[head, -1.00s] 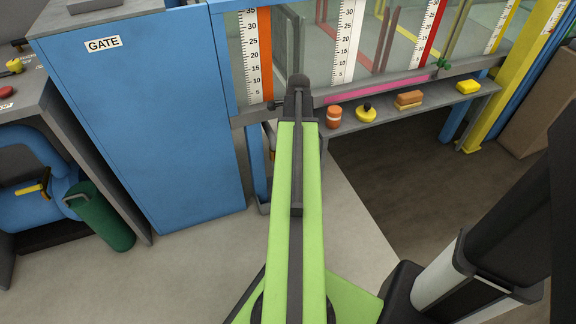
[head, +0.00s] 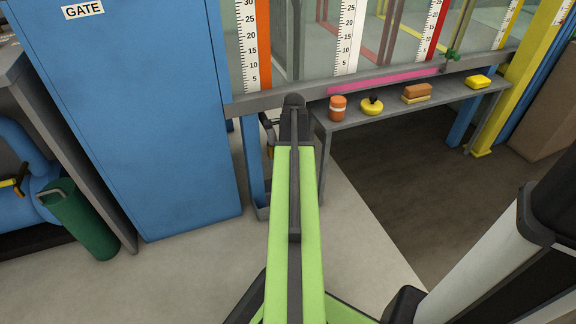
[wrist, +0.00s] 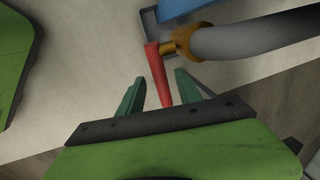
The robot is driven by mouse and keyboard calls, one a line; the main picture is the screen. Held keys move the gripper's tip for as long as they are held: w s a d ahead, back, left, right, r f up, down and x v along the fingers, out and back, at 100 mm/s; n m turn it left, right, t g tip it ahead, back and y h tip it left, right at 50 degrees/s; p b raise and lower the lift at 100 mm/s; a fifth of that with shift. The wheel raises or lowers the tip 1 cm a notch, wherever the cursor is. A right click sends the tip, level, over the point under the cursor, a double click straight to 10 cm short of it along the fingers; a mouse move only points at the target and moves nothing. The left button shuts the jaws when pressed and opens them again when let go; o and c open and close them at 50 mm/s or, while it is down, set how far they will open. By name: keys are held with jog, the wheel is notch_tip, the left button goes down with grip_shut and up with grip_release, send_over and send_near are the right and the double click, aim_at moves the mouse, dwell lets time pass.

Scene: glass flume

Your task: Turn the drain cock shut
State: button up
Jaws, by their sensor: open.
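The drain cock's red lever (wrist: 157,72) shows in the wrist view, joined to a brass fitting (wrist: 183,43) at the end of a grey pipe (wrist: 255,35). My gripper (wrist: 160,78) is open, with one teal finger to each side of the lever in the picture. The lever's free end reaches down towards the gripper's dark palm bar. I cannot tell whether the fingers touch it. In the head view my arm hides the gripper and most of the cock; a small brownish part shows left of the arm tip.
A grey shelf (head: 350,120) right of my arm holds an orange jar (head: 337,108), a yellow knobbed item (head: 371,106), a brown and yellow block (head: 416,93) and a yellow block (head: 478,82). A blue cabinet (head: 130,120) stands left. A blue leg (head: 253,165) stands close left of my arm.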

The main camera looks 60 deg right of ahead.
jog(key=shift+w+d+f+b, duration=0.15)
jog(key=shift+f+b, duration=0.2)
jog(key=shift+f, duration=0.55)
jog(key=shift+r, duration=0.1)
jog(key=shift+c, duration=0.3)
grip_shut()
